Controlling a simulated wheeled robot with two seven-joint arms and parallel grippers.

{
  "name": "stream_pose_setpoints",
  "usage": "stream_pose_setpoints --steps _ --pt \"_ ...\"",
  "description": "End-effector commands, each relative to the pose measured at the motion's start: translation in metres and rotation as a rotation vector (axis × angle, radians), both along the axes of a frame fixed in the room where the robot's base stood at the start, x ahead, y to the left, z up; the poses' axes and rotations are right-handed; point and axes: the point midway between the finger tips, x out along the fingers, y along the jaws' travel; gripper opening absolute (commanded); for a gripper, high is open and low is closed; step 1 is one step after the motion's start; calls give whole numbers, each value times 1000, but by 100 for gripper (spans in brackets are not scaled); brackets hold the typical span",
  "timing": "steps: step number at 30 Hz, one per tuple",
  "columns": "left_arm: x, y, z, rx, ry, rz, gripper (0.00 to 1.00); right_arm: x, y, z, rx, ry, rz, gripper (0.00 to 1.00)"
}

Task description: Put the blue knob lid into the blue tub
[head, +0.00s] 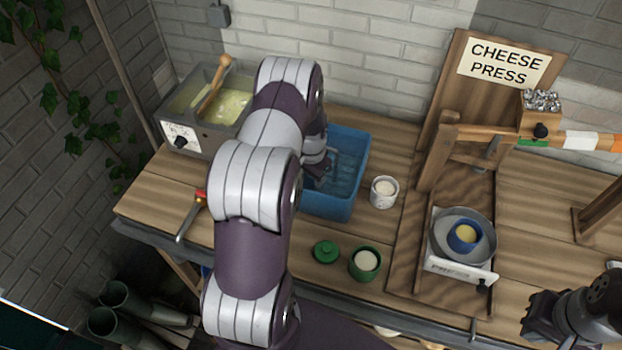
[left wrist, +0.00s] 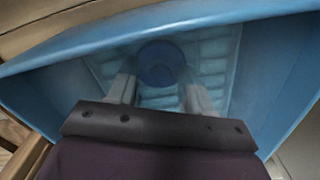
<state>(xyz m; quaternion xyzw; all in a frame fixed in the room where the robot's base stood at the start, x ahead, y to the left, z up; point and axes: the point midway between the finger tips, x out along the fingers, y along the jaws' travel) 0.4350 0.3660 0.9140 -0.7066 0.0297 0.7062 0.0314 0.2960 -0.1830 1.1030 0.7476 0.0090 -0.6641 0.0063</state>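The blue tub (head: 358,158) stands on the wooden bench, partly hidden by my left arm. Its near wall and rim also show in the left wrist view (left wrist: 60,52). My left gripper (head: 316,162) is at the tub, pointing down into it. In the left wrist view its two fingers (left wrist: 160,90) are spread apart with nothing clamped between them. The round blue lid (left wrist: 160,63) lies inside the tub, just beyond the fingertips; its knob is hard to make out. My right gripper (head: 541,316) is at the lower right, away from the tub; its opening is unclear.
A white cup (head: 384,192) stands close right of the tub. A green lid (head: 326,251) and green pot (head: 365,264) are near the front edge. A blue pot (head: 464,236) sits in the press pan. A grey vat (head: 207,110) stands left.

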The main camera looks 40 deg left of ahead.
Motion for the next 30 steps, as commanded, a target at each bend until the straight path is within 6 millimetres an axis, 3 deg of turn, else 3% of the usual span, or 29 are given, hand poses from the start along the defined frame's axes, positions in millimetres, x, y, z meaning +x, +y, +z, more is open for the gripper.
stream_pose_setpoints --steps 6,10,12,21,26,28,30 --pt "0 0 1 0 0 0 50 0 0 1 0 0 0 0" --pt "0 0 16 1 -1 0 50 0 0 12 0 0 0 0" --pt "1 0 22 2 -3 0 50 0 0 4 0 -1 0 0" --pt "1 0 101 2 -4 0 50 0 0 -16 0 0 0 0" --pt "0 0 126 1 -2 0 50 0 0 -19 0 0 0 0" --pt "-1 -8 133 1 -3 -2 50 0 0 -19 0 0 0 0" --pt "-8 -34 144 5 -13 0 50 0 0 -19 0 0 0 0"
